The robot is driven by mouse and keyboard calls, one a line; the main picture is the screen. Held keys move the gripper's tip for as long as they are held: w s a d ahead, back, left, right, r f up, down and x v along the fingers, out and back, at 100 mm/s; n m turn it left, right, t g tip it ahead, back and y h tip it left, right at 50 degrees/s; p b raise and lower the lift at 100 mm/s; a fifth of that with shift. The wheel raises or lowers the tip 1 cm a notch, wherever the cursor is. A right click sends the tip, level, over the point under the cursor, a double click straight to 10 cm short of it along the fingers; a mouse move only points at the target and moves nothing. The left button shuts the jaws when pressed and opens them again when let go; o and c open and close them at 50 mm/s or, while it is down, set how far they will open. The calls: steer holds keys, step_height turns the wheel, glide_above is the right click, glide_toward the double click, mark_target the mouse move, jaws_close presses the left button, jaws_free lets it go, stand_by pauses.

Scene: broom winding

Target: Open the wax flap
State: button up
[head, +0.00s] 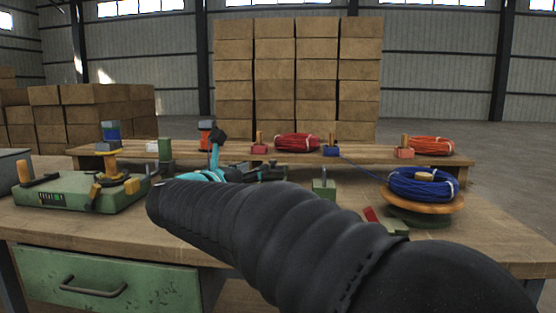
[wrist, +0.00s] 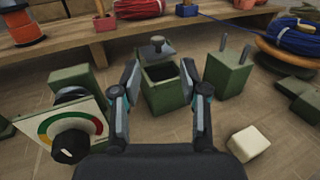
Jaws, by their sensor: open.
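A green box (wrist: 165,93) stands between my gripper's fingers in the wrist view, with a dark opening in its top. A grey-green flap with a small knob (wrist: 157,49) shows at the box's far edge; it looks tilted up, but how far is hard to tell. I take this to be the wax flap. My gripper (wrist: 163,66) is open, one finger on each side of the box in the picture. Nothing is held, and contact cannot be told. In the head view my arm hides most of the box area.
A dial panel with a black knob (wrist: 72,141) is at left. A green block with two pins (wrist: 228,74) is at right, with a cream block (wrist: 248,142) nearer. A blue wire spool (head: 424,187) stands on the right of the workbench (head: 500,237). A raised shelf runs behind.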

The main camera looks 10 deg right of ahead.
mark_target(272, 160)
steer(key=p+x, duration=0.1)
steer(key=x, duration=0.9)
steer(key=shift+w, duration=0.15)
